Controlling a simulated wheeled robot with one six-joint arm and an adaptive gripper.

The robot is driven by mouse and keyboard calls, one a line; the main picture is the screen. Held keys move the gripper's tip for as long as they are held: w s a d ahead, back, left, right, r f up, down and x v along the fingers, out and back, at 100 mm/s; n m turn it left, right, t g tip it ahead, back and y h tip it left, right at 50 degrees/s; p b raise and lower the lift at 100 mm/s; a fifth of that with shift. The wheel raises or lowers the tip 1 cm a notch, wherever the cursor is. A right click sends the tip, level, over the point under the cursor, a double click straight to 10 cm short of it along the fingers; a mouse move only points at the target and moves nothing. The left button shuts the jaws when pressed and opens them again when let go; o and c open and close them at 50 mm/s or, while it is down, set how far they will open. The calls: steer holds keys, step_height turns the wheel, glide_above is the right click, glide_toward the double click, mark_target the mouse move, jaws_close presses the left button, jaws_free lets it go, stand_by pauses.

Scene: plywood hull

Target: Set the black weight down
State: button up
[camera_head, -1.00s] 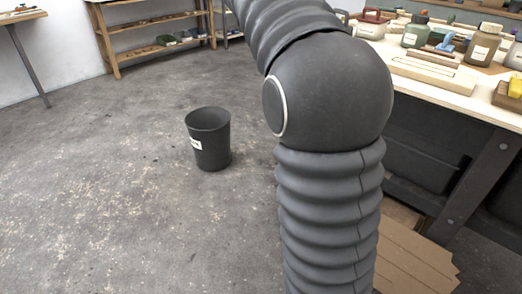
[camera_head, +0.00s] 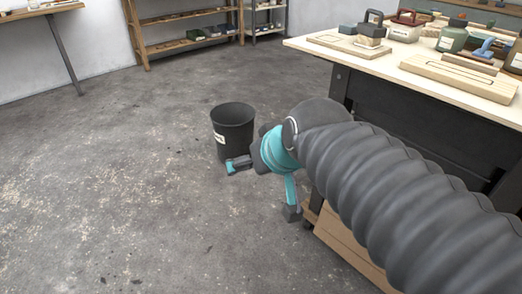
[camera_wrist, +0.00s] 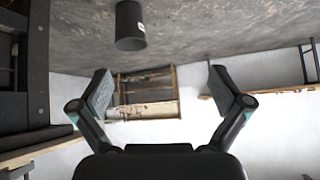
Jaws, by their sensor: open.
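My gripper (camera_head: 265,189) hangs over the floor in front of the workbench, with its teal fingers spread wide. In the wrist view, my gripper (camera_wrist: 161,88) is open and nothing is between its fingertips. On the workbench (camera_head: 310,45), a dark looped handle (camera_head: 374,15) rises behind a pale wooden block, and a small dark grey block (camera_head: 347,29) lies beside it. I cannot tell whether either is the black weight. No black weight is clearly visible in the wrist view.
A black bin (camera_head: 232,135) with a white label stands on the floor just beyond my gripper; the bin also shows in the wrist view (camera_wrist: 130,30). Wooden boards (camera_head: 345,245) lie below the bench. A wooden shelf (camera_head: 190,42) stands at the back. Floor at left is clear.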

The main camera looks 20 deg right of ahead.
steer(key=s+d+f+g+h, duration=0.1)
steer(key=s+d+f+g, duration=0.1)
steer(key=s+f, duration=0.4)
steer(key=shift+s+f+m+g, duration=0.3)
steer(key=shift+s+f+g, duration=0.1)
steer(key=shift+s, duration=0.45)
